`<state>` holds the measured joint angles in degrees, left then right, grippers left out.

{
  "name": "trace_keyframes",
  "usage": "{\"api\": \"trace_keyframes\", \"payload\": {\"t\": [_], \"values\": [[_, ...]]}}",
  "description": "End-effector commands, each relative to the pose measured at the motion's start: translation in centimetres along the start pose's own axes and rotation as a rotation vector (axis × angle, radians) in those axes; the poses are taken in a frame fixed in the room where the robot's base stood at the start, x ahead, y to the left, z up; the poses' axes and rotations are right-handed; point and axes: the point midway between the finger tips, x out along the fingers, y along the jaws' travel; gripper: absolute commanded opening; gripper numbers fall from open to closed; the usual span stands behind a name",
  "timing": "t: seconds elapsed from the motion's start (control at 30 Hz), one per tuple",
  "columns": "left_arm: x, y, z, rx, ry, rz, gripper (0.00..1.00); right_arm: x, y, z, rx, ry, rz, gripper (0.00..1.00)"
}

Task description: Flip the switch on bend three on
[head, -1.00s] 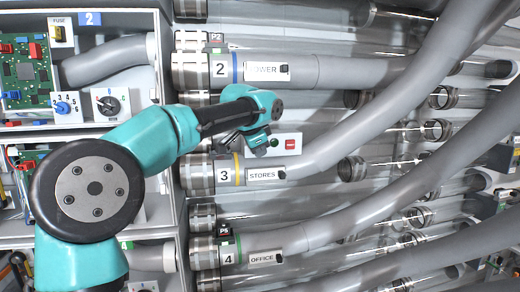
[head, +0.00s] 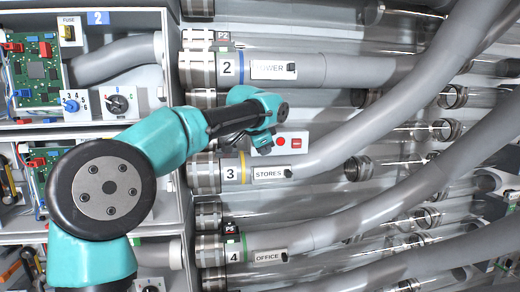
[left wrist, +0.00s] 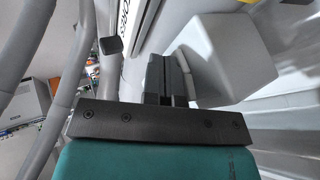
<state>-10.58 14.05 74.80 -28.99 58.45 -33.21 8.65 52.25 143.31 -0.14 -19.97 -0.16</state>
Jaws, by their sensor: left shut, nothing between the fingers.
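Bend three is the grey bent tube with the yellow band, marked 3 and labelled STORES (head: 240,172). Its small black switch (head: 288,172) sits at the right end of the label in the head view. A dark knob (left wrist: 110,45) stands beside the STORES lettering in the left wrist view; it looks like this switch. My left gripper (head: 262,146) is just above the bend and left of the switch, apart from it. Its fingers (left wrist: 167,75) are together and empty in the left wrist view. I cannot tell the switch's position. My right gripper is out of view.
A white panel with a red round light (head: 281,142) is close to my left gripper. Bend two, POWER (head: 330,70), runs above and bend four, OFFICE (head: 310,238), below. A pale grey block (left wrist: 230,50) is right of the fingers.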

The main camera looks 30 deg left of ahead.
Motion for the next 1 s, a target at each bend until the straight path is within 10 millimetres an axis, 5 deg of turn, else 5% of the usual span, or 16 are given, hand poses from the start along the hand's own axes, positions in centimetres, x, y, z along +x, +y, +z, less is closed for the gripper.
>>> {"api": "trace_keyframes", "payload": {"t": [1.0], "values": [[-1.6,-0.2,-0.8,0.001,0.002,-0.001,0.0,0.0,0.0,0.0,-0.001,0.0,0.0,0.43]]}}
